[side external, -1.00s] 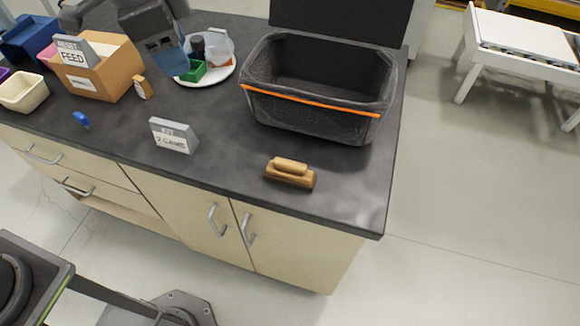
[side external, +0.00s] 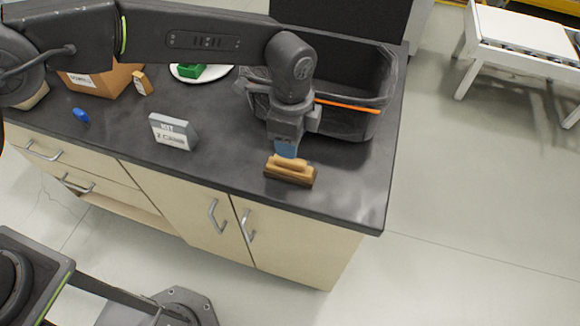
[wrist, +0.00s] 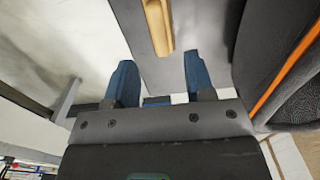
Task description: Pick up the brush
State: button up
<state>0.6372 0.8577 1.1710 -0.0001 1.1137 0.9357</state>
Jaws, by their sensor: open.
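The wooden brush (side external: 289,171) lies on the dark worktop near its front edge, its raised handle upward. My gripper (side external: 287,148) is just above and behind the brush in the side view, fingers pointing down. In the wrist view the two blue fingers of my gripper (wrist: 157,82) are apart with nothing between them. The brush also shows in the wrist view (wrist: 158,26), ahead of the fingertips and partly cut off by the top edge.
A black lined bin (side external: 350,122) with an orange band stands right behind my gripper. A grey sign block (side external: 173,132) stands to the left. A blue item (side external: 81,115), a cardboard box (side external: 110,82) and a white plate (side external: 182,76) are farther left. The worktop right of the brush is clear.

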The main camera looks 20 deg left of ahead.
aim_at(290, 167)
jog(key=shift+a+f, duration=0.1)
jog(key=shift+f, duration=3.5)
jog(key=c, duration=0.9)
jog(key=shift+o, duration=0.2)
jog(key=shift+r, duration=0.15)
